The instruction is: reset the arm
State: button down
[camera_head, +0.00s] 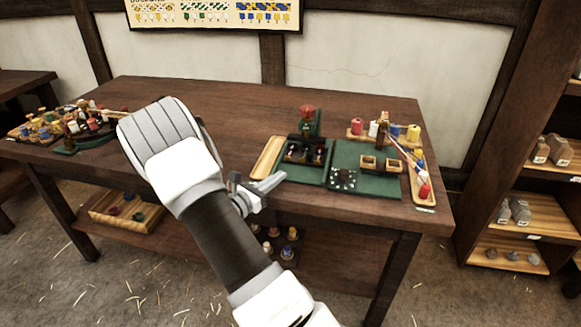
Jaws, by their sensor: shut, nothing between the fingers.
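My arm, white and dark, reaches up from the bottom of the head view and bends over the front part of the brown table (230,98). My gripper (278,178) is a small grey piece beside the arm's end, over the table's front edge. It is shut and holds nothing. Part of the table top is hidden behind the arm.
Green mats (368,188) with dark trays and small parts lie on the right half. A shallow wooden tray (266,158) is close to my gripper. Colored spools (414,132) stand at right, crowded bobbins (40,125) at left. Shelves (520,208) stand right. The table's back middle is clear.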

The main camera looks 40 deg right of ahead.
jog(key=shift+v, duration=1.5)
jog(key=s+a+r+m+g+y, duration=0.3)
jog(key=s+r+m+g+y, duration=0.35)
jog(key=s+r+m, duration=0.4)
jog(key=s+a+r+m+t+y, duration=0.45)
jog(key=s+a, duration=0.25)
jog(key=a, duration=0.2)
jog(key=s+a+r+m+t+y, duration=0.35)
jog(key=s+a+m+y, duration=0.3)
jog(key=a, duration=0.25)
notch_tip(320, 180, up, 13)
jog(key=p, duration=1.4)
jog(key=shift+s+a+r+n, duration=0.2)
jog(key=shift+s+a+n, duration=0.1)
jog(key=shift+s+n, duration=0.15)
jog(key=shift+d, duration=0.1)
